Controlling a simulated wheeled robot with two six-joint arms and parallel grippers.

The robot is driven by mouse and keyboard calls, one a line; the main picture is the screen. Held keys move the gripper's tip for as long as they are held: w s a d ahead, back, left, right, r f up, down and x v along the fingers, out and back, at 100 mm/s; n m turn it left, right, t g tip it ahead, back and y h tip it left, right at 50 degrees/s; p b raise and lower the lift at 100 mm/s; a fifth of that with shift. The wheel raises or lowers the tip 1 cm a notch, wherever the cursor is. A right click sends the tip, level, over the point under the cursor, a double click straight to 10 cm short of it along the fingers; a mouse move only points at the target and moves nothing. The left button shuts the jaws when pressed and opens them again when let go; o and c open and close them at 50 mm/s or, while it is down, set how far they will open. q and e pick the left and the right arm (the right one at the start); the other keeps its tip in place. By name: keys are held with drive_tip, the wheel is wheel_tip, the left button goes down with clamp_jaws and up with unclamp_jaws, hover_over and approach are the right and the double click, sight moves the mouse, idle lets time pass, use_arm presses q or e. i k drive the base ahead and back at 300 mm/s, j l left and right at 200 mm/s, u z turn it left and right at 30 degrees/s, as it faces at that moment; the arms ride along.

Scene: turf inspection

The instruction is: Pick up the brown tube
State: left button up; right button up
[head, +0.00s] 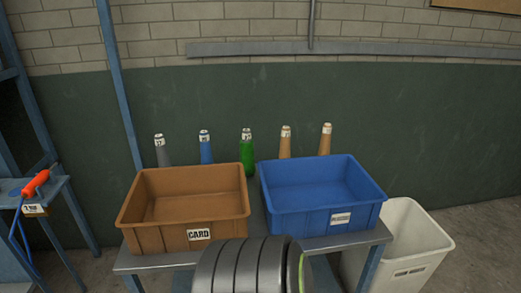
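Two tan-brown tapered tubes show in the head view behind the blue crate. One brown tube (285,145) is behind the crate's left part, and the other brown tube (325,142) is to its right. Both look upright with pale labels near their tops, and their lower ends are hidden by the blue crate. I cannot tell which one the task means. Neither of my grippers is in view.
A grey tube (163,154), a blue tube (206,150) and a green tube (247,155) stand left of them. A brown crate (150,236) labelled CARD and a blue crate (305,224) stand in front on a grey table (349,239). A white bin (434,245) is right.

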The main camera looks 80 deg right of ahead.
sight(285, 151)
drive_tip(key=z, duration=3.1)
